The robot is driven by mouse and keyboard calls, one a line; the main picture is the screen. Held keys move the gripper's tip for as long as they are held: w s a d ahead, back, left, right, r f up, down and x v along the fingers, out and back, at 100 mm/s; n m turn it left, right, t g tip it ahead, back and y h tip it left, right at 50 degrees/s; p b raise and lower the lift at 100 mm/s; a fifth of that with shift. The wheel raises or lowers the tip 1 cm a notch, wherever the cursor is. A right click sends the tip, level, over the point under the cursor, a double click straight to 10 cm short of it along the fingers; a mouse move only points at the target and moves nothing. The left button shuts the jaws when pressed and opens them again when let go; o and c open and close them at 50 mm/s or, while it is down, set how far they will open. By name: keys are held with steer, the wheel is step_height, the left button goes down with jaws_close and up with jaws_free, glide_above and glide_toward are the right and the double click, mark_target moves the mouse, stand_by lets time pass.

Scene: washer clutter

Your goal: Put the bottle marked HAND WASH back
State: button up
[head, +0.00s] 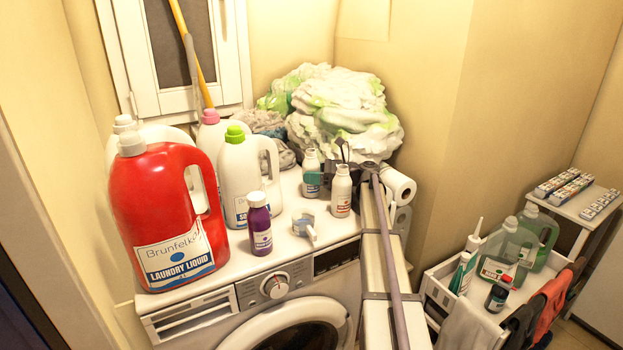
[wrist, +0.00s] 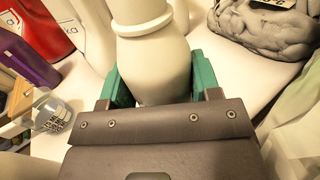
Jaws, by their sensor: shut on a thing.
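My gripper (wrist: 155,88) is shut on a small white bottle (wrist: 153,55), with one teal finger on each side of it in the wrist view. In the head view this bottle (head: 311,158) is upright at the back of the washer top, partly behind a teal finger. I cannot tell whether its base touches the surface. A similar white bottle (head: 341,190) with a small unreadable label stands in front of my gripper.
A purple bottle (head: 259,225), a measuring cup (head: 303,227) and large jugs, including a red one (head: 165,215), stand left on the washer top. A laundry pile (head: 345,110) is behind. A cart (head: 440,285) with several bottles is at right.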

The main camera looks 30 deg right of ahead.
steer(key=shift+f, duration=0.15)
steer(key=o, duration=1.1)
steer(key=shift+c, duration=0.2)
steer(key=shift+s+d+r, duration=0.15)
steer(key=shift+d+r, duration=0.05)
steer(key=shift+d, duration=0.05)
steer(key=v, duration=0.7)
